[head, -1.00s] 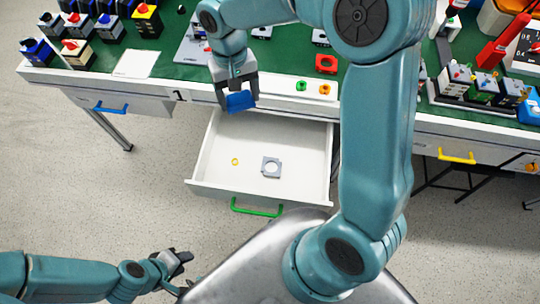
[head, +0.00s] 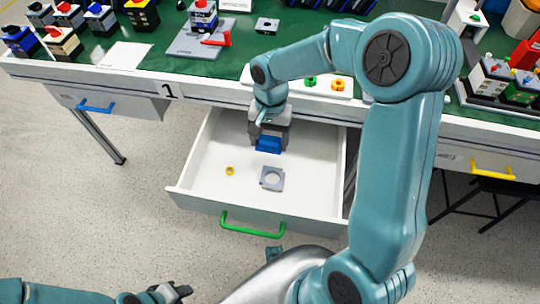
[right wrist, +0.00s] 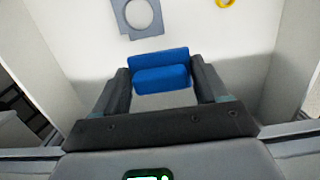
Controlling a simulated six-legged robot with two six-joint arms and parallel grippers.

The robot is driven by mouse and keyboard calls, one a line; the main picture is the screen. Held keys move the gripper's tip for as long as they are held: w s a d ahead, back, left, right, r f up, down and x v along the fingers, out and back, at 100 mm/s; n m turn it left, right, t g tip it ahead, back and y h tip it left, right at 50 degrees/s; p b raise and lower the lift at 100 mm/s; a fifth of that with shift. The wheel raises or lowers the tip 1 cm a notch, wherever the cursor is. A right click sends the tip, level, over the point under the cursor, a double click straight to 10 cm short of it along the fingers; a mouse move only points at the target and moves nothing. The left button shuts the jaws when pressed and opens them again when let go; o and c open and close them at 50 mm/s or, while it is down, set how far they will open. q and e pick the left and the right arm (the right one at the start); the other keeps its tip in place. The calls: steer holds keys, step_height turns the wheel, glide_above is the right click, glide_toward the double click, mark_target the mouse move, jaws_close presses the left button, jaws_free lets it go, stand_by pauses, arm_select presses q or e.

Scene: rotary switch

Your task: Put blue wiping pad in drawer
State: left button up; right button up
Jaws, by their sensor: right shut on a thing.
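The blue wiping pad (head: 268,145) is held between the fingers of my right gripper (head: 268,138), inside the back part of the open drawer (head: 200,190). In the right wrist view the pad (right wrist: 160,72) sits between both fingertips of the gripper (right wrist: 163,80), over the white drawer floor. I cannot tell whether the pad touches the floor. The drawer has a green handle (head: 252,225) and is pulled out from the table. My left gripper (head: 178,291) is at the bottom left, low and away from the drawer; its fingers are too small to read.
A grey square plate with a round hole (head: 271,179) and a small yellow ring (head: 230,171) lie in the drawer. The green table top (head: 140,75) above carries several switches. Shut drawers with a blue handle (head: 95,106) and a yellow handle (head: 492,172) flank it.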

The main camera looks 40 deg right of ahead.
mark_target(269, 161)
step_height(269, 161, down, 7)
steer(key=shift+r+b, duration=0.1)
steer(key=shift+b, duration=0.55)
steer(key=shift+r, duration=0.1)
steer(key=o, duration=1)
